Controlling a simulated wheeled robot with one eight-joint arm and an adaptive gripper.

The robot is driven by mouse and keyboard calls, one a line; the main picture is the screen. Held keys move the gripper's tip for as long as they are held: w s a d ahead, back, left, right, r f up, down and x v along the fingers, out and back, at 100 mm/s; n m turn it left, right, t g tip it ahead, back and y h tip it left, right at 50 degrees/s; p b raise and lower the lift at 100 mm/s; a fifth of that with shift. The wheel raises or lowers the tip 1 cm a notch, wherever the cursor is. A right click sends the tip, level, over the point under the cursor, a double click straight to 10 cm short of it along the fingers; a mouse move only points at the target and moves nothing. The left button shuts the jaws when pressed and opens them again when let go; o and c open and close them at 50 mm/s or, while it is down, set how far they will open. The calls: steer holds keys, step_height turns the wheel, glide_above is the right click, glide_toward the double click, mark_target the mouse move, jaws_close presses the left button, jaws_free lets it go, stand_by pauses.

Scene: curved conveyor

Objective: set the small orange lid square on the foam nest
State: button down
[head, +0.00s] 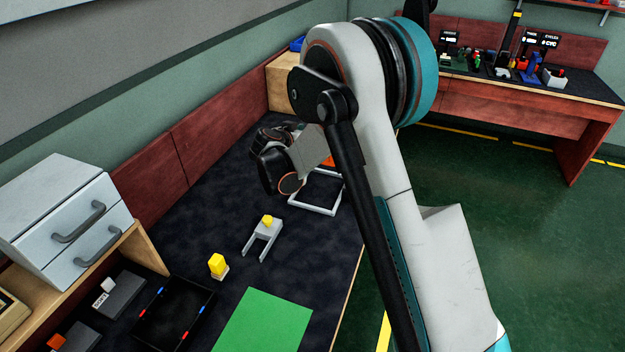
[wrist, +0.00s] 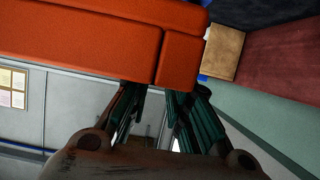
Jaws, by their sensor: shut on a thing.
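The orange lid (wrist: 90,40) fills the upper left of the wrist view, very close to the camera, with a seam near its right end. My gripper (wrist: 155,98) has its dark green fingers up against the lid's lower edge and is shut on it. In the head view only a small orange patch of the lid (head: 328,161) shows, beside my wrist and above a pale square frame (head: 318,208) on the dark table. My fingers are hidden there by my arm. I cannot tell for sure whether this frame is the foam nest, or whether the lid touches it.
A grey forked stand with a yellow knob (head: 267,221), a yellow block (head: 217,264), a black tray (head: 150,318) and a green mat (head: 265,325) lie nearer on the table. A grey drawer unit (head: 65,215) stands at left.

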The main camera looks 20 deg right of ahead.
steer(key=shift+w+f, duration=0.55)
steer(key=shift+w, duration=0.1)
steer(key=shift+f+b, duration=3.6)
steer(key=shift+f, duration=5.9)
steer(key=c, duration=1.5)
jaws_free()
